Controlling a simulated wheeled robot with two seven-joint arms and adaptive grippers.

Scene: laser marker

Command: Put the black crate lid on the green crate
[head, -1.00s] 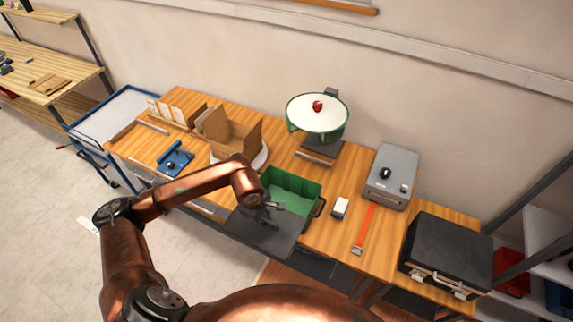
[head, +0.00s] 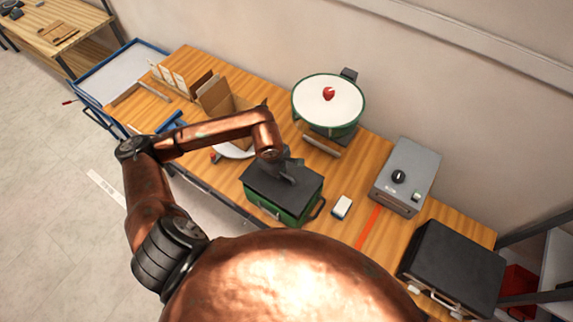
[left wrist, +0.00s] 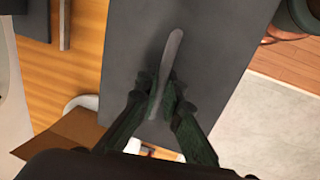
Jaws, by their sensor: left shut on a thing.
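The green crate (head: 277,210) stands on the wooden table near its front edge, with a dark handle on its right side. The black crate lid (head: 272,188) lies over the crate's top and covers its opening. Whether it is fully seated all round I cannot tell. My left gripper (head: 288,172) is over the lid, shut on its raised handle. In the left wrist view the fingers (left wrist: 163,100) close on the grey lid handle (left wrist: 174,50), with the flat lid (left wrist: 205,55) filling the middle. My right gripper is not in view.
A white and dark small box (head: 341,207) stands right of the crate. Behind are a green-rimmed round dish (head: 328,98) and a grey device (head: 406,172). A black case (head: 453,262) is at the right. An open cardboard box (head: 222,103) is behind my left arm.

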